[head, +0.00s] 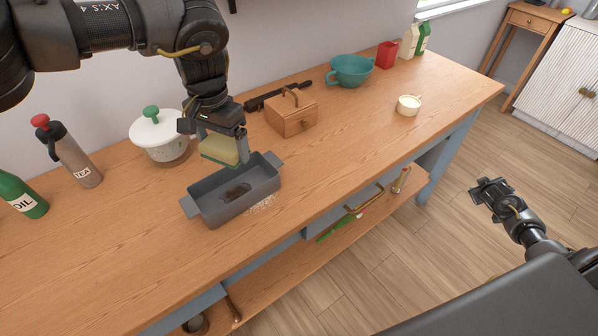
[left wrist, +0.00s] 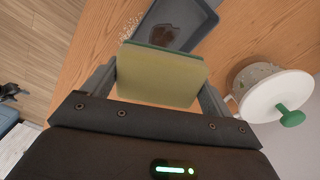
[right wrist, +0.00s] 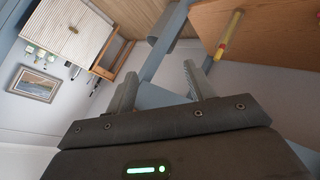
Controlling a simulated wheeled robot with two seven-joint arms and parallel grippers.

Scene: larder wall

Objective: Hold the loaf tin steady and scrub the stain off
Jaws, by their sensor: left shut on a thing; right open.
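The grey loaf tin (head: 236,196) stands upright on the wooden counter, with a dark brown stain (head: 236,191) on its inside floor. The tin and the stain (left wrist: 177,42) also show in the left wrist view. My left gripper (head: 222,142) is shut on a yellow-green sponge (head: 220,149) and holds it over the back of the tin; contact with the tin cannot be told. The sponge fills the jaws in the left wrist view (left wrist: 160,78). My right gripper (head: 490,190) is open and empty, off the counter's front over the floor, well away from the tin.
A white lidded pot (head: 161,136) stands left of the tin, a wooden box (head: 291,114) behind it. A grey flask (head: 75,155) and green bottle (head: 22,195) stand left. A teal bowl (head: 350,71) and cream cup (head: 409,105) stand right. The front right counter is clear.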

